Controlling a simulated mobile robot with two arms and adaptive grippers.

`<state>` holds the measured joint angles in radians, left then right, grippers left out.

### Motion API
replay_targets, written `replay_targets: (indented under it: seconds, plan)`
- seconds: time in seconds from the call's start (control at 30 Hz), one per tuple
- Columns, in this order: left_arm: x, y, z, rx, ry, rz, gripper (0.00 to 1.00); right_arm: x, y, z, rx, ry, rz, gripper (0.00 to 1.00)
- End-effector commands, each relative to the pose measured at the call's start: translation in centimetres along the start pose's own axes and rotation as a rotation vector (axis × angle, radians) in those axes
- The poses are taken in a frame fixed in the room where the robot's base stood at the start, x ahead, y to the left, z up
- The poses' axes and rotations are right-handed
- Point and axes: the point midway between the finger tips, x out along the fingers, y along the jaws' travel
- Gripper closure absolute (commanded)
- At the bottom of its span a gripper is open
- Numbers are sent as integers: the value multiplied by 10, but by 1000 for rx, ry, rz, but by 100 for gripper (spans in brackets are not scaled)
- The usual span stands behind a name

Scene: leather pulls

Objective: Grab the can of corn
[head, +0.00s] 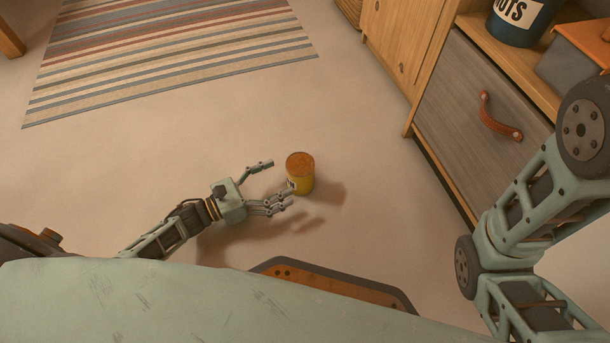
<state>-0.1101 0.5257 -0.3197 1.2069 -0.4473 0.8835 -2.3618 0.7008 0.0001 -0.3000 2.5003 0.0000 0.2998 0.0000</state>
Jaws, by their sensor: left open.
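A yellow can with an orange-brown top (300,173) stands upright on the floor near the middle of the head view.
A wooden cabinet (398,40) with a grey drawer front (475,110) and a leather pull (497,118) stands at the right. A dark blue pot (520,22) and an orange-lidded box (580,60) sit on its shelf. A striped rug (170,50) lies at the back left. The floor around the can is clear.

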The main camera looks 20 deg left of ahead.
Motion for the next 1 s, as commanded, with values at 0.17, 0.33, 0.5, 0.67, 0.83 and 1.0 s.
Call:
replay_targets:
  seconds: [0.17, 0.33, 0.5, 0.67, 0.83, 1.0]
  plan:
    - [21, -1, -1, 1, -3, -2, 21, -11, -2, -4, 0, 0, 0, 36]
    - [41, -2, -4, 3, -3, -3, 21, -27, -6, -10, 0, 0, 0, 36]
    - [64, -3, -1, 2, -3, -2, 21, -39, -8, -14, 0, 0, 0, 36]
    - [70, -3, 0, 0, 0, 0, 21, -40, -8, -14, 0, 0, 0, 36]
    - [70, -3, 1, 0, 0, 0, 21, -39, -8, -14, 0, 0, 0, 36]
    - [70, -3, 1, 0, 0, 0, 36, -39, -8, -14, 0, 1, 0, 36]
